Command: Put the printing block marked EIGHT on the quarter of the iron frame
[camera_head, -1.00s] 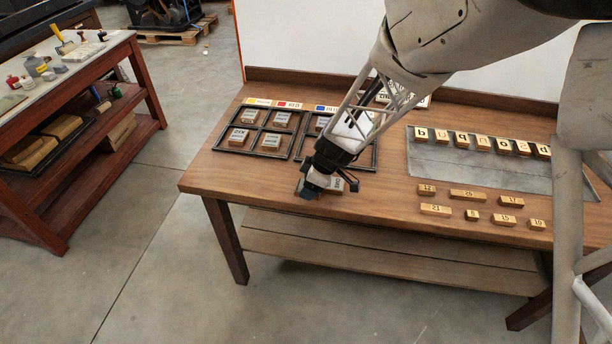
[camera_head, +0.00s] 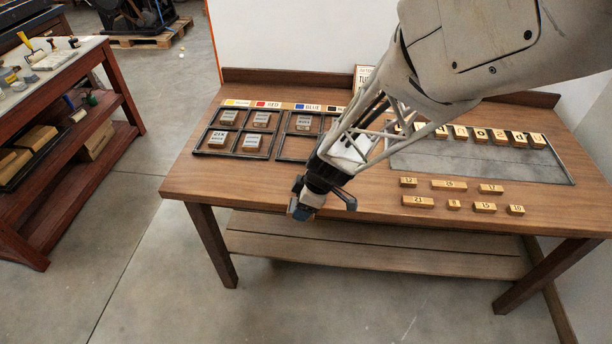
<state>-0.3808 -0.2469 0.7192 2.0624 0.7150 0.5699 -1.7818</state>
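Two dark iron frames, each divided into quarters, lie on the wooden table. The left iron frame (camera_head: 242,130) has a grey-topped block in each quarter. The right iron frame (camera_head: 280,150) has one block (camera_head: 303,122) in its back left quarter; its front left quarter looks bare and my arm covers much of its right side. My gripper (camera_head: 300,211) points down at the table's front edge, in front of the right frame. A blue-grey shape shows at its fingertips; I cannot tell whether it is finger or block. I cannot read EIGHT on any block.
Colour labels, including RED (camera_head: 268,104) and BLUE (camera_head: 308,107), stand behind the frames. At right, a grey metal plate (camera_head: 470,164) has letter blocks along its back. Several wooden number blocks (camera_head: 449,185) lie in front of it. Table between them and the gripper is clear.

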